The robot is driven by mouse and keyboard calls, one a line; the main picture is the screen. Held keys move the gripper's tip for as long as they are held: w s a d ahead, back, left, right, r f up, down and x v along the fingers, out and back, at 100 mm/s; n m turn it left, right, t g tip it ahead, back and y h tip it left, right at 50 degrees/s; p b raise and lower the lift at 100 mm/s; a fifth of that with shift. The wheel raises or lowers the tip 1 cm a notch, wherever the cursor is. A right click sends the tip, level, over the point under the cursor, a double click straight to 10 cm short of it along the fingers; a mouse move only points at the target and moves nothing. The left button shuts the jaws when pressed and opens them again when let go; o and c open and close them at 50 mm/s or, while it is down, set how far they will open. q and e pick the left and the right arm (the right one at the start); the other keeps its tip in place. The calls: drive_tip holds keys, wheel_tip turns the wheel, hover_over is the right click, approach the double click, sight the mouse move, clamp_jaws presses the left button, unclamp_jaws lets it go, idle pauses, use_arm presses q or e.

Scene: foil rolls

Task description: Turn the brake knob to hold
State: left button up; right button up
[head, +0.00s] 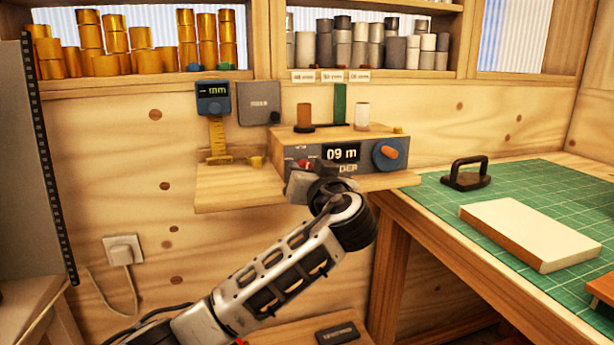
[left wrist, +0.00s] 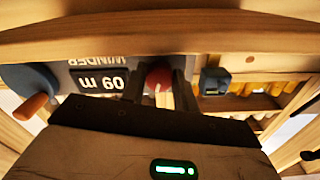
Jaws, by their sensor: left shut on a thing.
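The winder (head: 362,168) is a grey-fronted box on a wooden shelf, its display reading "09 m". The red brake knob (head: 304,163) is on the left part of its front, mostly hidden by my gripper. In the left wrist view, which is upside down, the red knob (left wrist: 158,76) sits between the two dark fingers. A pale strip shows by the knob, but I cannot read its setting. My left gripper (head: 306,178) is shut on the knob. The fingers also show in the left wrist view (left wrist: 160,92). My right gripper is not in view.
A blue crank disc (head: 387,153) with an orange handle is at the winder's right. A blue gauge (head: 213,98) hangs on the wall at left. A green cutting mat (head: 440,205) with a pale block (head: 530,232) and a black-handled tool (head: 467,174) lies at right.

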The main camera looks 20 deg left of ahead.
use_arm(q)
drive_tip(key=m+p, duration=0.1)
drive_tip(key=m, duration=0.2)
drive_tip(key=shift+r+p, duration=0.1)
drive_tip(key=shift+p, duration=0.3)
drive_tip(key=m+p, duration=0.2)
drive_tip(key=m, duration=0.1)
drive_tip(key=shift+m+p, duration=0.9)
drive_tip(key=shift+m, duration=0.5)
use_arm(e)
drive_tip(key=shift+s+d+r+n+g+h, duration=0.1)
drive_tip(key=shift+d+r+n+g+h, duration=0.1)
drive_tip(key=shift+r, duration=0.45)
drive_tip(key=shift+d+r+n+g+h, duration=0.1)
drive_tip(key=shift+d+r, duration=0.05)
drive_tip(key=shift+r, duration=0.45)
use_arm(q)
drive_tip(key=shift+p, duration=0.35)
drive_tip(key=o, duration=1)
drive_tip(key=shift+s, duration=0.1)
drive_tip(key=shift+f, duration=0.2)
